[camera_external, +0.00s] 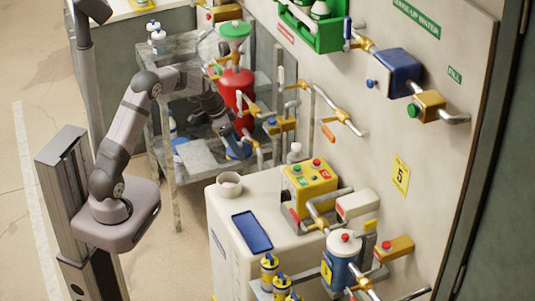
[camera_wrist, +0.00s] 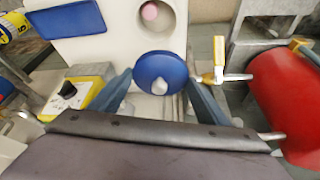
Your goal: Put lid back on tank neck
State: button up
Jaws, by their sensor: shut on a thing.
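A round blue lid (camera_wrist: 153,66) with a pale grey knob sits between the two fingers of my gripper (camera_wrist: 160,84) in the wrist view. My gripper is shut on the lid. In the outside view, the lid (camera_external: 238,152) shows as a small blue disc under my gripper (camera_external: 236,140), in front of the pipework. A red tank (camera_external: 237,92) stands behind and above my gripper, with a green funnel (camera_external: 234,30) over it. The red tank also fills the right of the wrist view (camera_wrist: 285,100).
A yellow-handled valve (camera_wrist: 219,58) is close right of the lid. A grey metal cart (camera_external: 190,155) stands beside my arm. Pipes crowd the wall.

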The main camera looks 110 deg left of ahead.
aim_at(230, 152)
jog(key=s+d+p, duration=0.1)
jog(key=s+d, duration=0.1)
jog(key=d, duration=0.1)
jog(key=shift+s+n, duration=0.25)
jog(key=shift+n, duration=0.15)
jog(key=f+m, duration=0.1)
jog(key=d+f+m, duration=0.1)
jog(key=f, duration=0.1)
jog(key=shift+s+m+h, duration=0.1)
jog(key=shift+m+h, duration=0.2)
jog(key=shift+a+f+b, duration=0.1)
jog(key=shift+f+b, duration=2.1)
jog(key=shift+f, duration=0.95)
jog(key=shift+b, duration=0.75)
jog(key=shift+f+b, duration=0.2)
jog(key=shift+b, duration=0.65)
dwell(0.5)
